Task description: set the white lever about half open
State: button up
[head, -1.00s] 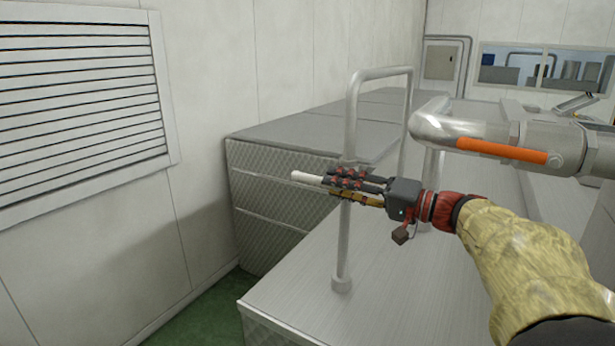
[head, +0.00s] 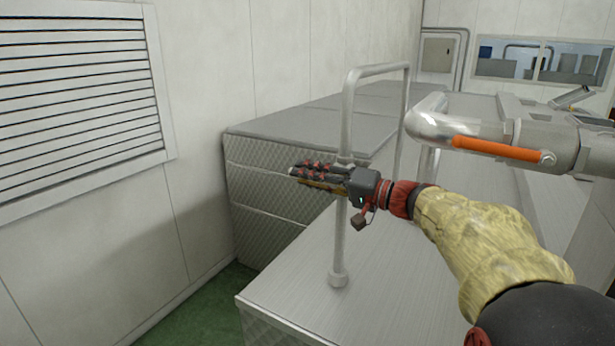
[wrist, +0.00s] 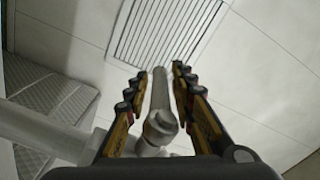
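The white lever (wrist: 159,92) runs up the middle of the wrist view from its round hub (wrist: 160,125). In the head view it is almost wholly hidden by my gripper (head: 303,175), with only a pale bit at the fingertips. My gripper's fingers stand on both sides of the lever in the wrist view, with a visible gap on each side. The gripper is open, with the lever between its fingers and not clamped. It reaches leftward in front of the upright steel pipe.
An orange lever (head: 497,148) sits on a thick steel pipe (head: 435,125) right of my gripper. A thin bent pipe (head: 338,245) rises from the metal bench top (head: 420,260). A louvred vent (head: 80,100) is on the left wall. Open floor shows at lower left.

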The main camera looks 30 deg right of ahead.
grip_shut()
dwell(0.6)
